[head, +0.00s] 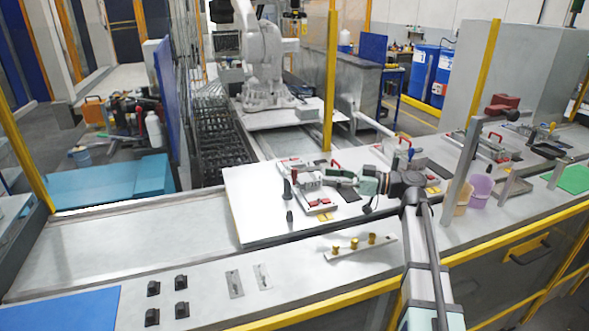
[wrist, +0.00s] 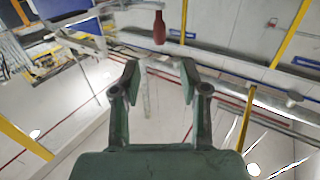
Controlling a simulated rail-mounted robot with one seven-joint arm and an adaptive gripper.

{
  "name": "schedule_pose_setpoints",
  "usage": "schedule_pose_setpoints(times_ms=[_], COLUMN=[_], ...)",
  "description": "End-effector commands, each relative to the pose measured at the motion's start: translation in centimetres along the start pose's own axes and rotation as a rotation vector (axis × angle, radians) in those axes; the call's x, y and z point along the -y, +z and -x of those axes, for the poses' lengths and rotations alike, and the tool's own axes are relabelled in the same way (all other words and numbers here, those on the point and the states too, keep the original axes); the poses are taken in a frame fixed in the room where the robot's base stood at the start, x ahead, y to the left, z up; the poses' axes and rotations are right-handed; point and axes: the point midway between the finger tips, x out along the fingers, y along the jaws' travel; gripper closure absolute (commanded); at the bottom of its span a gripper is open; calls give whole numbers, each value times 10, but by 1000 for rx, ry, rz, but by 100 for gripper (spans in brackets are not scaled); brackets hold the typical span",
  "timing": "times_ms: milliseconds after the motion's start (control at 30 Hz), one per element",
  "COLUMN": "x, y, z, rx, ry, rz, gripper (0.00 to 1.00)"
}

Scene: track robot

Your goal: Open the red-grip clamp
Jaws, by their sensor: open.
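My gripper (head: 328,175) reaches left over the white bench, low beside a small fixture (head: 302,190) with red parts. In the wrist view its two dark green fingers (wrist: 153,75) stand wide apart with nothing between them. A red grip (wrist: 159,28) shows just past the fingertips, near the top of the picture, roughly centred between them. It is apart from both fingers. In the head view the red-grip clamp is small and partly hidden by my gripper, so I cannot tell the angle of its lever.
Another red-handled clamp (head: 392,139) stands on the bench farther back. A purple cup (head: 481,188) is right of my arm. A bar with yellow knobs (head: 360,246) lies at the front, and a dark upright post (head: 287,190) stands left of the fixture. The left bench is mostly clear.

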Motion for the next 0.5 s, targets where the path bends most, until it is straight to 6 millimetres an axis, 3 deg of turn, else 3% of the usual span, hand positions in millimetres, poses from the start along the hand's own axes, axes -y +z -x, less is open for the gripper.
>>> schedule_pose_setpoints(times_ms=[200,500], x=[0,0], y=[-4,-2], z=[-46,-95], rx=[0,0], ry=[-2,0], rz=[-1,-1], gripper=[56,56])
